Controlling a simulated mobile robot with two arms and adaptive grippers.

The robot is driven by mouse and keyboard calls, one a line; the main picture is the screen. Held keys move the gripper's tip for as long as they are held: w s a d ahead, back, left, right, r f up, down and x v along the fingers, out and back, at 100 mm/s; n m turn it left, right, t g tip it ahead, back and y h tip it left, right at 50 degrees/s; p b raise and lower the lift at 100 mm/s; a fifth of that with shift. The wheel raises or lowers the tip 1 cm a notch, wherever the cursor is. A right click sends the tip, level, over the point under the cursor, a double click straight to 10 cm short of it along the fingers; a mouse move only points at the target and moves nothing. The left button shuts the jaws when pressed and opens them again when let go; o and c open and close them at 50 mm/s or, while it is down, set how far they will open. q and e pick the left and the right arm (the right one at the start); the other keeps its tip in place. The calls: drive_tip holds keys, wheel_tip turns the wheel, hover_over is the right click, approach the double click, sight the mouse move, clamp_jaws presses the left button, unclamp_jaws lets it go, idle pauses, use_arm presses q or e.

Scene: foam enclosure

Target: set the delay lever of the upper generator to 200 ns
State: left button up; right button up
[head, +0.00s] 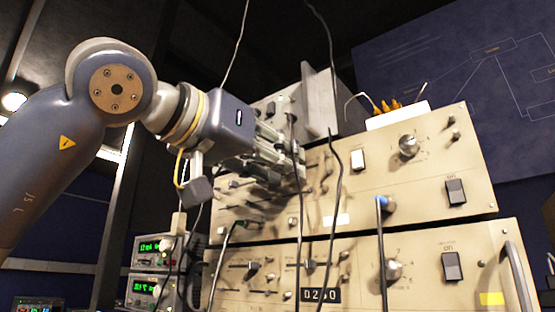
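The upper generator (440,187) is a beige front panel with a large round knob, a white switch, a black switch and several small levers on its left part. My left arm comes in from the left, and its gripper (283,165) is in front of the left part of this panel, among the levers. The gripper hides some levers and their scale markings. I cannot tell which lever is the delay lever, its setting, or whether the fingers touch one. The finger gap is not clear. My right gripper is not in view.
The lower generator (425,292) sits below, with levers, a dark number label and a handle. Black cables (333,190) hang in front of both panels. A blue-ended cable (385,204) plugs into the upper one. Green-lit meters (153,247) stand at lower left.

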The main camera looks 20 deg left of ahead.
use_arm(q)
drive_tip(key=shift+w+a+f, duration=0.1)
drive_tip(key=shift+w, duration=0.1)
clamp_jaws()
drive_tip(key=shift+s+d+p, duration=0.2)
drive_tip(key=shift+s+d, duration=0.05)
drive_tip(key=shift+d, duration=0.3)
drive_tip(key=shift+s+d+p, duration=0.15)
drive_tip(key=shift+s+d, duration=0.05)
drive_tip(key=shift+d, duration=0.3)
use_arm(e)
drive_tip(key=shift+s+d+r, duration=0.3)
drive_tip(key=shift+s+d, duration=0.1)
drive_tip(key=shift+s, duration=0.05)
use_arm(q)
unclamp_jaws()
drive_tip(key=v, duration=1.2)
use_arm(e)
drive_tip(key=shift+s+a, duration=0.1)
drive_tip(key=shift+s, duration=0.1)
use_arm(q)
drive_tip(key=shift+a, duration=0.1)
